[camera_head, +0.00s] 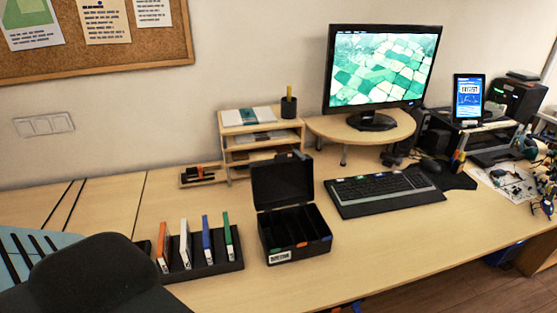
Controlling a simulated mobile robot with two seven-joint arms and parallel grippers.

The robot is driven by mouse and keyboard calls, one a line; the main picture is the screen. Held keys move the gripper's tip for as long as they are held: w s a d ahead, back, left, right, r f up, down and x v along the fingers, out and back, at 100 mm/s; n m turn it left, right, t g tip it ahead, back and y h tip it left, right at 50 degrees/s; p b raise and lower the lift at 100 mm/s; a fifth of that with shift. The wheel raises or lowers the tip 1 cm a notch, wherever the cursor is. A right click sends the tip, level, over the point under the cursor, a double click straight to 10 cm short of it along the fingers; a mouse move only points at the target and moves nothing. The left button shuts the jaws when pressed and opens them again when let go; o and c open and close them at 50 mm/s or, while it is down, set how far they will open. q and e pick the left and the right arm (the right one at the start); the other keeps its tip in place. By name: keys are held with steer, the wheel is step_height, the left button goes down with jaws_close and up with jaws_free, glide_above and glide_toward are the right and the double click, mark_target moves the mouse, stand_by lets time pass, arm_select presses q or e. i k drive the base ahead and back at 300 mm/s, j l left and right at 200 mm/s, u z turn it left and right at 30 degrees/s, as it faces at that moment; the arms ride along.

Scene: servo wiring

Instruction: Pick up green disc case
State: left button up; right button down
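The green disc case (228,233) stands upright in the black rack (222,268) on the desk. It is the rightmost case in the row. A blue case (206,238), a white case (185,243) and an orange case (164,247) stand in the same rack to its left. Neither of my grippers shows in the head view.
An open black box (283,247) with compartments stands just right of the rack, its lid raised. A keyboard (383,190) lies farther right. A dark chair back (85,275) blocks the lower left. The desk (385,255) is clear at front right.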

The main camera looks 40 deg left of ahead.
mark_target(227, 229)
steer(key=j+u, duration=0.2)
steer(key=u, duration=0.2)
steer(key=k+j+u, duration=0.1)
steer(key=j+u, duration=0.35)
steer(key=u, duration=0.3)
steer(key=j+z, duration=0.3)
steer(key=z, duration=0.15)
steer(key=k+j+z, duration=0.1)
steer(key=j+z, duration=0.3)
steer(key=l, duration=0.1)
